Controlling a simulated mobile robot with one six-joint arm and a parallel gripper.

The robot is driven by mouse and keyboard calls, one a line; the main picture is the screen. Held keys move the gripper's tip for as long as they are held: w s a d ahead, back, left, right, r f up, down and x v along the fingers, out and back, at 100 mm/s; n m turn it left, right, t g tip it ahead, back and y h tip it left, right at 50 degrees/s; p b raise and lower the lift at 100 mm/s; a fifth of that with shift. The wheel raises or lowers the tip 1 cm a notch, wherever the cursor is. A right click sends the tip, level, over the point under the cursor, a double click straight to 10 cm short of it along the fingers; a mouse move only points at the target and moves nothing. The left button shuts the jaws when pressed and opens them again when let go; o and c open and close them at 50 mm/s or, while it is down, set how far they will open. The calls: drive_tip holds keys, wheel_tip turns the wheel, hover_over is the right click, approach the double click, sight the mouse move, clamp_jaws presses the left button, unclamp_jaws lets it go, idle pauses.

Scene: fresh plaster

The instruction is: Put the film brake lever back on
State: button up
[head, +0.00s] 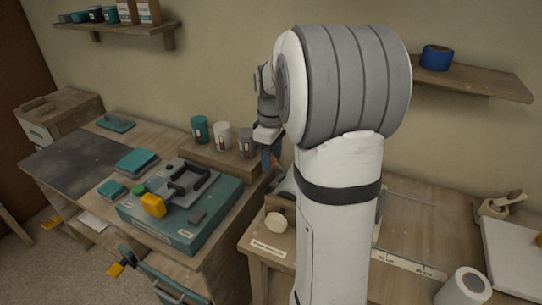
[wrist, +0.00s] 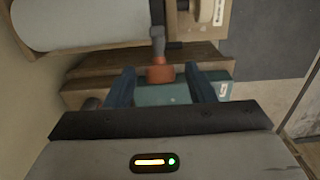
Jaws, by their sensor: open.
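The film brake lever appears to be the orange-red piece with a grey stem (wrist: 158,68) in the wrist view. It lies between, or just beyond, the two blue fingers of my gripper (wrist: 160,74), with a gap on each side. My gripper is open. I cannot tell how far below the fingertips the lever is. A large pale film roll (wrist: 80,22) lies at the upper left of the wrist view, beside wooden parts (wrist: 120,60). In the head view my arm hides most of the film area, and only part of my gripper (head: 270,155) shows beside it.
A teal block (wrist: 180,93) with a pale label lies under the fingers. A round pale wooden piece (head: 277,222) is on the right bench. Several cups, including a white one (head: 221,136), stand left of my gripper. A teal machine (head: 180,215) is on the left bench.

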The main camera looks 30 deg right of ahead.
clamp_jaws()
idle(0.4)
